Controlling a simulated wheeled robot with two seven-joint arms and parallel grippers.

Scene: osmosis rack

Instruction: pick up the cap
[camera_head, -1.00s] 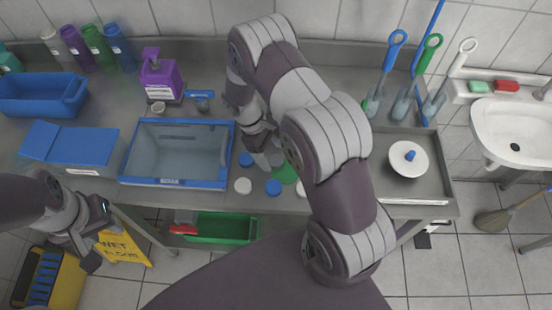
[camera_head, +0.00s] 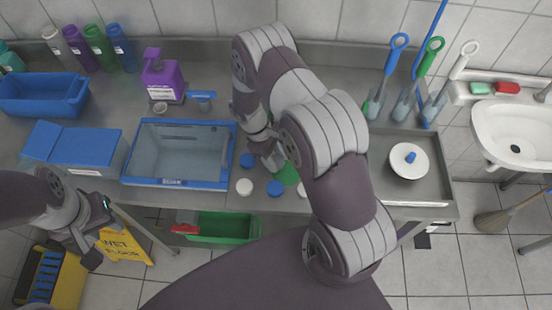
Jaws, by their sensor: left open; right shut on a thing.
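Several round caps lie near the front edge of the counter: a blue cap (camera_head: 247,160), a white cap (camera_head: 244,187), another blue cap (camera_head: 275,188), and a white one (camera_head: 303,189) partly hidden by my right arm. A green item (camera_head: 288,174) lies beside them, also partly covered. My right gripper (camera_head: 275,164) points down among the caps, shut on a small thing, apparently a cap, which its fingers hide. My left gripper (camera_head: 91,262) is open and empty at the lower left, in front of the counter.
A blue-rimmed clear bin (camera_head: 180,183) stands left of the caps, with a blue-lidded box (camera_head: 92,152) farther left. A purple pump bottle (camera_head: 163,80) is behind. A green crate (camera_head: 225,228) is below.

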